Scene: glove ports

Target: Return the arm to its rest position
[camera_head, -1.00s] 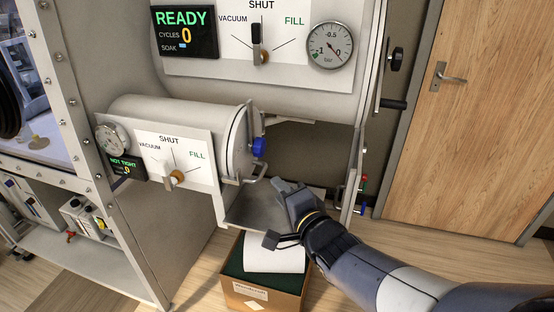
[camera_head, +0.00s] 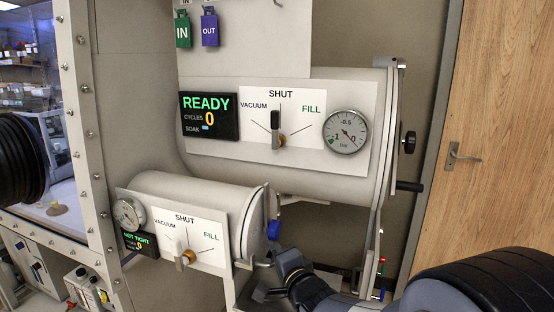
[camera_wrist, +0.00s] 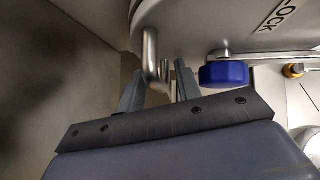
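My gripper (camera_head: 272,292) is low in the head view, just below the door end of the small cylindrical chamber (camera_head: 195,200). In the wrist view its two fingers (camera_wrist: 160,85) stand apart, with nothing seen held between them. My arm reaches in from the lower right, partly cut off by the frame.
The large chamber (camera_head: 350,190) is above, with a lever panel (camera_head: 282,118), a round gauge (camera_head: 346,131) and a display reading READY. A black side handle (camera_head: 410,186) juts out right. A wooden door (camera_head: 500,120) is behind. A black glove port (camera_head: 18,160) is at left.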

